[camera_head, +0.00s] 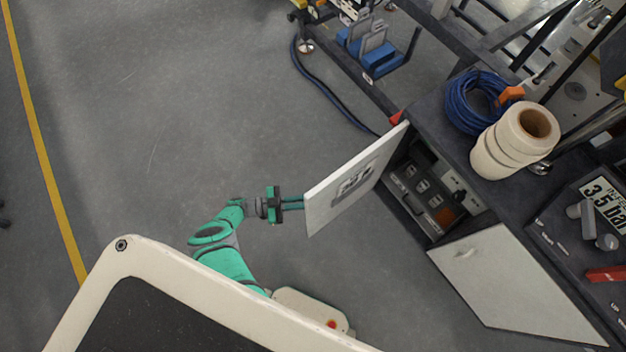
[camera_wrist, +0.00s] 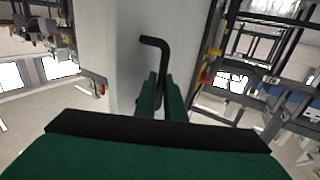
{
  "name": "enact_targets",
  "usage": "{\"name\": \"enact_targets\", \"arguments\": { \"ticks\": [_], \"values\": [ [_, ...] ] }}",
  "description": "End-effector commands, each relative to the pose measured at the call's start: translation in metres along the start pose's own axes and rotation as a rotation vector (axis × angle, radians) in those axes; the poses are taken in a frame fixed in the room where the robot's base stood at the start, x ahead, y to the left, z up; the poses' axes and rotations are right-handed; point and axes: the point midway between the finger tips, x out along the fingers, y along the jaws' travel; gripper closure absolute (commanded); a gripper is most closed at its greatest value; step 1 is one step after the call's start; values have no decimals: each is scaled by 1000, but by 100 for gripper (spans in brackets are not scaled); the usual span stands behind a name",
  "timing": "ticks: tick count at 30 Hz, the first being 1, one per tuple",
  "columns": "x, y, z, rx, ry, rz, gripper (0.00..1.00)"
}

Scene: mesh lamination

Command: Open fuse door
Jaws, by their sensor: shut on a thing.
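The fuse door (camera_head: 332,196) is a white panel that stands swung out from the dark cabinet (camera_head: 425,238) in the head view. Behind it the cabinet's inside shows, with fuse boxes and switches (camera_head: 425,188). My gripper (camera_head: 300,202) is at the door's outer edge, on its left. In the wrist view my green fingers (camera_wrist: 160,98) are shut on a black bent handle (camera_wrist: 158,62) on the pale door face (camera_wrist: 122,50). The handle is hidden behind the door in the head view.
A second white door (camera_head: 520,285) is on the cabinet front, to the right of the opening. Tape rolls (camera_head: 500,150) and a blue cable coil (camera_head: 470,105) lie on top. A dark hose (camera_head: 330,90) runs along the floor. The grey floor at left is clear.

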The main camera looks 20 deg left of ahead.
Motion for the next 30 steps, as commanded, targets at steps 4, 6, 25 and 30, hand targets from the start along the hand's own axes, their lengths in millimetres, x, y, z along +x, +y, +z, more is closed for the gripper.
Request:
{"name": "enact_targets", "arguments": {
  "ticks": [4, 6, 25, 30],
  "values": [
    [5, -1, -1, -3, 10, -1, 100],
    [5, -1, -1, -3, 11, -1, 100],
    [-2, -2, -3, -1, 7, -7, 83],
    [-4, -4, -11, 1, 8, -13, 83]
  ]
}}
